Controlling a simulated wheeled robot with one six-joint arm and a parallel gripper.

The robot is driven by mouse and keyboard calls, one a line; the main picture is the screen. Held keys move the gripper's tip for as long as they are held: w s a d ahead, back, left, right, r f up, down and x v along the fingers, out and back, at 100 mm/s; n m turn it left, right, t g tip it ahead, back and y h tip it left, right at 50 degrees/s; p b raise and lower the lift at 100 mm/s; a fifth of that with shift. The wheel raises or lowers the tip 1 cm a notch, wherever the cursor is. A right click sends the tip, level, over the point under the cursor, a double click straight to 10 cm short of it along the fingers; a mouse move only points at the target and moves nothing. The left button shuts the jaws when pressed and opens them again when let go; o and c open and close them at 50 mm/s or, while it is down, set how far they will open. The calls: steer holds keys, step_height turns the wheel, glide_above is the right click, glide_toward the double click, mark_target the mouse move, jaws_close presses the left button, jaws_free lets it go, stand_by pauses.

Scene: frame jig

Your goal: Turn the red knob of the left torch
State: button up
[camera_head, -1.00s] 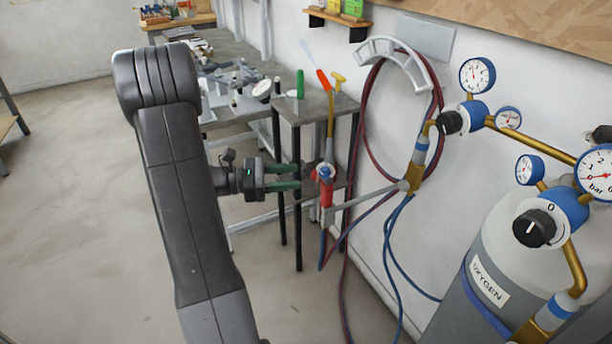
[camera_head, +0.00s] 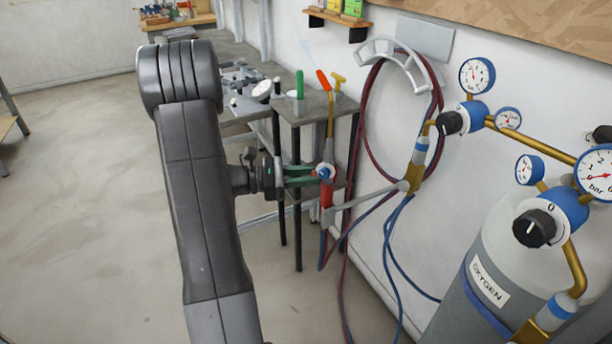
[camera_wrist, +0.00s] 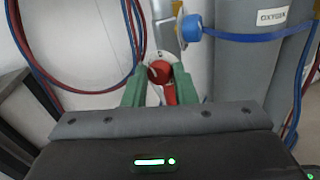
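The left torch (camera_head: 327,195) hangs upright at the end of a grey bracket, with a red lower body and a brass tube rising above. Its red knob (camera_wrist: 159,71) faces my wrist camera, in front of a pale round plate. My gripper (camera_head: 314,175) points right at the torch, and its green fingers reach the knob area. In the wrist view, the fingers (camera_wrist: 159,80) stand apart, one on each side of the knob, with their tips close to its edges. I see no clear grip on it; exact contact is hard to tell.
A small dark table (camera_head: 308,108) stands just behind the torch. Red and blue hoses hang from a wall holder (camera_head: 398,48) and below the torch. The grey oxygen cylinder (camera_head: 500,250) with gauges is at the right. Open floor (camera_head: 80,220) lies at the left.

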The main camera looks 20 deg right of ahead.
steer(key=m+g+h+b, duration=0.1)
steer(key=m+b, duration=0.3)
steer(key=shift+f+b, duration=0.2)
steer(key=shift+b, duration=0.15)
steer(key=o, duration=0.9)
steer(key=v, duration=1.4)
steer(key=shift+f, duration=0.25)
steer(key=shift+s+d, duration=0.1)
